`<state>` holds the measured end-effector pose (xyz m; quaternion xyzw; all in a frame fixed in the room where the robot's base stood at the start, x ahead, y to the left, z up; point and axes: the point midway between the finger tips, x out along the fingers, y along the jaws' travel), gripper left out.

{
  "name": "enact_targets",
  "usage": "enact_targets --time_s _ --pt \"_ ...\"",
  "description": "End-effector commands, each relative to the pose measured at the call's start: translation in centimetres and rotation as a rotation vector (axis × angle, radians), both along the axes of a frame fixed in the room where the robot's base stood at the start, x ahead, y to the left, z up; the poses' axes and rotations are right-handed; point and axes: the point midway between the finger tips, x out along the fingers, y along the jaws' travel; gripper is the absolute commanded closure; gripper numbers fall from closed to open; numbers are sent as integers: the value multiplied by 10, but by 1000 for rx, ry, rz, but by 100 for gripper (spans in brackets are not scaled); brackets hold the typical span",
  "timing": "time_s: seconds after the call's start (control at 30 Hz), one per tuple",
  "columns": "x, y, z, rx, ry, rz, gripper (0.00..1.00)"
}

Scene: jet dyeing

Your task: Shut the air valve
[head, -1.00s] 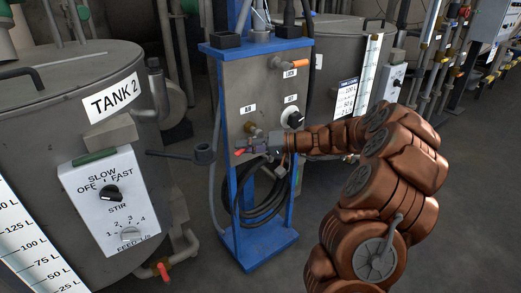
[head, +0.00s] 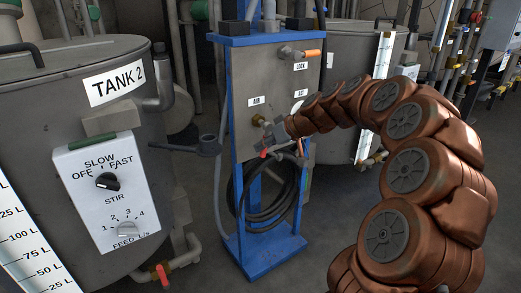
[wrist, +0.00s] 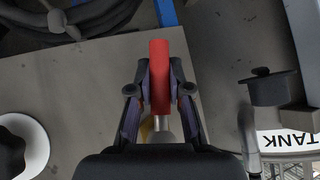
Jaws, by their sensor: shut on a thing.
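The air valve (head: 258,120) is a brass fitting below the AIR label on the grey panel of a blue-framed stand. Its red handle (wrist: 159,60) runs between the fingers of my gripper (wrist: 159,80) in the wrist view. My gripper is shut on this handle, with a finger on each side. In the head view my gripper (head: 271,143) is at the valve, and a red tip shows just below it. The brass body is mostly hidden behind my gripper in the wrist view.
A white-plated knob (wrist: 20,145) is close beside my gripper. A coiled black hose (head: 262,200) hangs below. Tank 2 (head: 80,110) stands left, with a dark arm (head: 200,147) jutting toward the stand.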

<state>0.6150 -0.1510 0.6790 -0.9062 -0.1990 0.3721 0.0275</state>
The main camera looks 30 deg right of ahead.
Motion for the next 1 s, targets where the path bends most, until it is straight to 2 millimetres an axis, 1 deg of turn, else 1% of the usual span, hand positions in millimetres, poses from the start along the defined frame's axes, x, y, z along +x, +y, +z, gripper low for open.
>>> enact_targets --time_s 0.2,0.4,0.97,1.0 --pt "1 -6 -1 -126 -21 1 100" --pt "1 -10 -2 -190 -28 1 100" --pt "1 -13 -2 -219 -31 0 100" --pt "1 -13 -2 -219 -31 0 79"
